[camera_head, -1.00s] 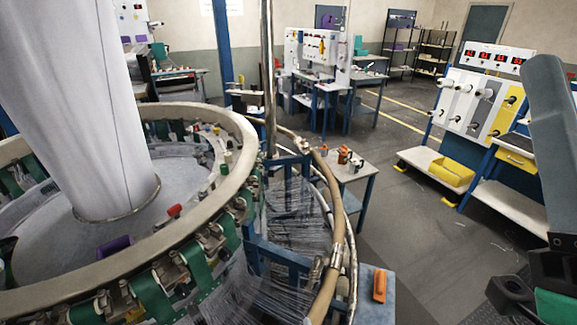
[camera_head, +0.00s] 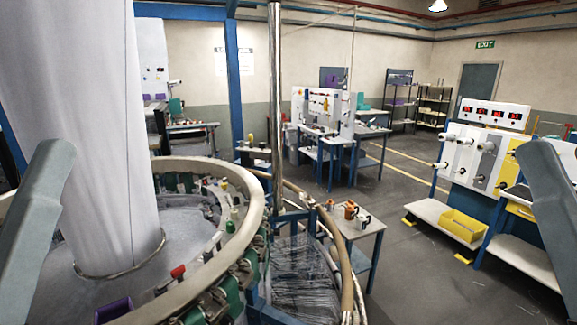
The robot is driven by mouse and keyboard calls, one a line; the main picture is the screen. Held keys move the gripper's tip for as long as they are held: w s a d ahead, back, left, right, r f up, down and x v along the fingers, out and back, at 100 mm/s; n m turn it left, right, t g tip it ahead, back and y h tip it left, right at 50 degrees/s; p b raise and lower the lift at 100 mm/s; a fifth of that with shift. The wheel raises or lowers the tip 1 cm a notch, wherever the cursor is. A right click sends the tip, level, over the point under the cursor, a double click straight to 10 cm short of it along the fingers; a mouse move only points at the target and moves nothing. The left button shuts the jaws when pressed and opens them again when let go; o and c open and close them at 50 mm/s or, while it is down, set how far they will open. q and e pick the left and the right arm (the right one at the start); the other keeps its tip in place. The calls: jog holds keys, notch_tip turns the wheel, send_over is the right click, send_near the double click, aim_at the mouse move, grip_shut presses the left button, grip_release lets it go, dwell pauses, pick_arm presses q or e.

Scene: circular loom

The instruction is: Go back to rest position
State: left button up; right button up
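Only links of my two arms show, at the left and right edges of the head view. Both grippers are out of the picture, so I cannot see whether they hold anything. The circular loom (camera_head: 256,207) fills the left and front, with a white fabric tube (camera_head: 95,150) rising from its middle. A red-topped piece (camera_head: 178,271) and a green piece (camera_head: 231,226) sit inside the loom's ring. A purple bin (camera_head: 114,309) shows at the lower left.
A small table (camera_head: 372,229) with orange parts (camera_head: 350,209) stands just beyond the loom. A panel station (camera_head: 480,160) with a yellow bin (camera_head: 462,226) is at the right. A workbench (camera_head: 325,141) stands at the back. The grey floor (camera_head: 405,275) between is clear.

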pick_arm(q)
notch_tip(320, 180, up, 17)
jog(key=p, duration=1.3)
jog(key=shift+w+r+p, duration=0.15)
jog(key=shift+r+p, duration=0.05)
jog(key=shift+p, duration=0.1)
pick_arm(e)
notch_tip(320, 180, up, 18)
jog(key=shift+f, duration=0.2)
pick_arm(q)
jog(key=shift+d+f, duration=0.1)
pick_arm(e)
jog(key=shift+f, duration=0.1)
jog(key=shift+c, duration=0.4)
